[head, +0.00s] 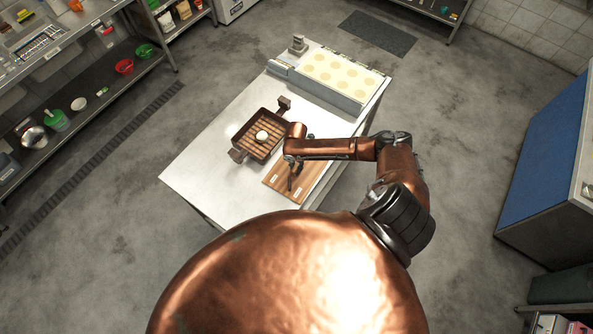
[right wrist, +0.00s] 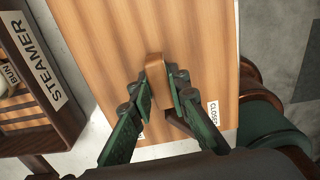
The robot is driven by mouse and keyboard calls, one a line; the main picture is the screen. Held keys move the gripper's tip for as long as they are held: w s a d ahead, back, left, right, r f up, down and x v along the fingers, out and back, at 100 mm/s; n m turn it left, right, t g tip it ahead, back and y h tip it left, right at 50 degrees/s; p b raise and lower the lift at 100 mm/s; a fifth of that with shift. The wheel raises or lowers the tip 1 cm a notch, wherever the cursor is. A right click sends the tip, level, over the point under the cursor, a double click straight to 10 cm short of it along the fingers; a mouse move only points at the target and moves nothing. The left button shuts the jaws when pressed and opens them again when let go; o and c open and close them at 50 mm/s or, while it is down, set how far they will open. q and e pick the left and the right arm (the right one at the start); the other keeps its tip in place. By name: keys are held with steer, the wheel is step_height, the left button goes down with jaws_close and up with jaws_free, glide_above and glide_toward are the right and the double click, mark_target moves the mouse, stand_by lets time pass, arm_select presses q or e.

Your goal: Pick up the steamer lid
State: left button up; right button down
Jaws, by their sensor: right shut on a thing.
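The steamer lid (head: 313,176) is a flat brown wooden board with white labels, on or just above the table beside the steamer; I cannot tell if it touches the table. In the right wrist view the lid (right wrist: 200,45) fills the middle, with a raised brown handle (right wrist: 156,66). My right gripper (head: 291,184) is over the lid. In the right wrist view its green fingers (right wrist: 162,92) are shut on the lid's handle. The steamer (head: 243,143) is a square brown box, open on top, with a white bun (head: 262,136) on its slats. My left gripper is not in view.
The white table (head: 203,165) has free room at its left. A tray with pale round spots (head: 340,75) stands at the table's far end. Shelves (head: 97,90) stand at the left and a blue-sided counter (head: 545,145) at the right.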

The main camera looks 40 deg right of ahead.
mark_target(296, 166)
steer(key=shift+r, duration=0.1)
step_height(296, 166, up, 10)
steer(key=shift+f+b, duration=0.1)
steer(key=shift+b, duration=0.6)
stand_by(0.3)
